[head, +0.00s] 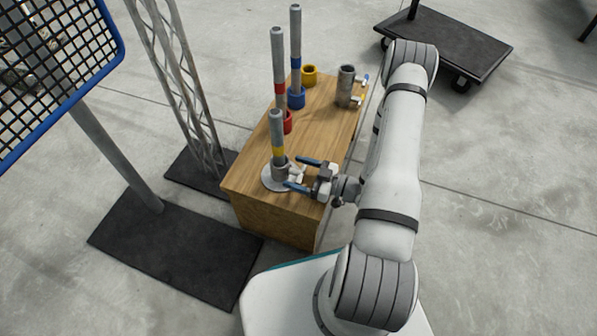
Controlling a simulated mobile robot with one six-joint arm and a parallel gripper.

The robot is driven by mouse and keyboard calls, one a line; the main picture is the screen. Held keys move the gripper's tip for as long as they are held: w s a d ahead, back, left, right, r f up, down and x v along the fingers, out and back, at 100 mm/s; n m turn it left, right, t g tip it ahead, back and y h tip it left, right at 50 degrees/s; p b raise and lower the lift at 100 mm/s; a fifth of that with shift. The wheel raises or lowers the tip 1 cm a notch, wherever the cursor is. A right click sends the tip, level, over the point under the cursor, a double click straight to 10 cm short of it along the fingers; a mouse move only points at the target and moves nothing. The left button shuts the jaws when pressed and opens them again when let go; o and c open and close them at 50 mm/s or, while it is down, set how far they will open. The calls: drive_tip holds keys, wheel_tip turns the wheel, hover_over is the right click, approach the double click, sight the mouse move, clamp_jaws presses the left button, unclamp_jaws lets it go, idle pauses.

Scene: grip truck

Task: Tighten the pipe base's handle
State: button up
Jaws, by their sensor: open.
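The pipe base (270,182) is a round grey metal disc with a short socket, near the front edge of the wooden box. A grey pipe with a yellow band (277,135) stands upright in its socket. A small pale handle (298,171) sticks out on the right side of the socket. My gripper (293,173) is open, with its two blue-tipped fingers pointing left toward the base. The handle appears between the fingers in this view. I cannot tell whether either finger touches it.
The wooden box (245,165) also carries pipes with red (279,70) and blue (295,45) bands, a yellow ring (309,74) and a grey cylinder (345,88) with small levers. A truss tower (180,85) and mesh panel stand left; a cart (450,45) stands behind.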

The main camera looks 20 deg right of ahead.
drive_tip(key=shift+p+v, duration=1.15)
drive_tip(key=shift+v, duration=2.75)
drive_tip(key=shift+w, duration=0.1)
